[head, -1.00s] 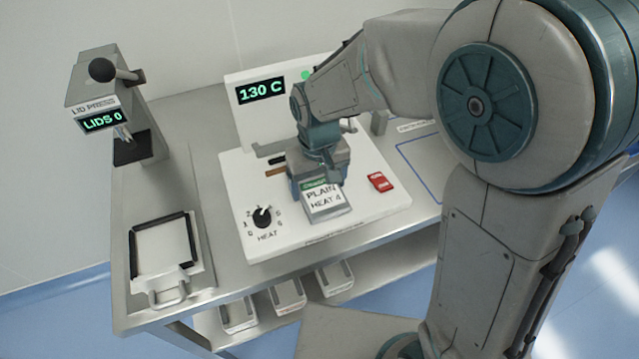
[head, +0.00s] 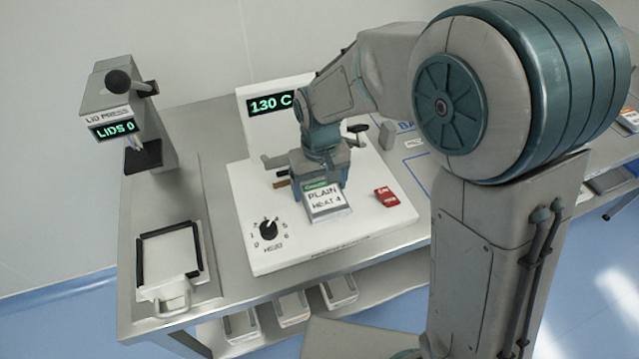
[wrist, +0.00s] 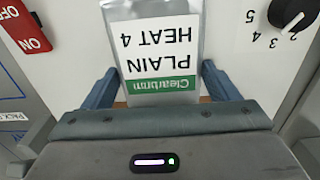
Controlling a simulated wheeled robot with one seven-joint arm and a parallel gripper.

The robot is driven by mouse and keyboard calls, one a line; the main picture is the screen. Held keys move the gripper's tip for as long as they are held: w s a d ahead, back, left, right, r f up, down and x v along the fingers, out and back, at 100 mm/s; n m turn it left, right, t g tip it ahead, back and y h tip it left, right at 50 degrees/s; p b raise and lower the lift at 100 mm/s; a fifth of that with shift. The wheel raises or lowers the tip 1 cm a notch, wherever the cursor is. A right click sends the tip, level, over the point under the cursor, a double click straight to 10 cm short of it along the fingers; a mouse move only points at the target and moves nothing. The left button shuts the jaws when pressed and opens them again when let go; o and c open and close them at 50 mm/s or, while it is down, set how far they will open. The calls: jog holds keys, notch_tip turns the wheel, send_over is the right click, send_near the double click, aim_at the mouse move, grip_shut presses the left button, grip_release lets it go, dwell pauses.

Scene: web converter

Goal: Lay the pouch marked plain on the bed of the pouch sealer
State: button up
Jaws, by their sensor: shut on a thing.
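The pouch marked PLAIN, HEAT 4 (head: 324,200) has a white label with a green band. It shows upside down in the wrist view (wrist: 160,50), over the white top of the sealer. My gripper (head: 320,186) is shut on the pouch, and its two blue fingers (wrist: 165,88) show on either side of it. The pouch sealer (head: 375,221) has a white body, a panel reading 130 C, a black heat knob (head: 268,230) and a red switch (head: 386,197). My gripper and wrist hide most of the sealer's bed. I cannot tell whether the pouch touches it.
The lid press (head: 120,115) reading LIDS 0 stands at the left, with a black-edged frame tray (head: 170,291) in front of it. Several bins (head: 291,308) sit on the shelf below. A blue-outlined area lies right of the sealer.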

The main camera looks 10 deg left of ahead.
jog(key=o, duration=1)
notch_tip(320, 180, up, 14)
jog(key=s+d+f+m+t, duration=0.1)
jog(key=s+d+m, duration=0.1)
jog(key=d, duration=0.6)
jog(key=s+d+f+m+t, duration=0.1)
jog(key=s+d+m, duration=0.1)
jog(key=s+d, duration=0.3)
jog(key=s+d+f+m+t, duration=0.1)
jog(key=s+d, duration=0.3)
jog(key=d, duration=0.7)
jog(key=shift+s+d+f+m+b, duration=0.25)
jog(key=shift+d+f+m+b, duration=0.15)
jog(key=shift+m, duration=0.3)
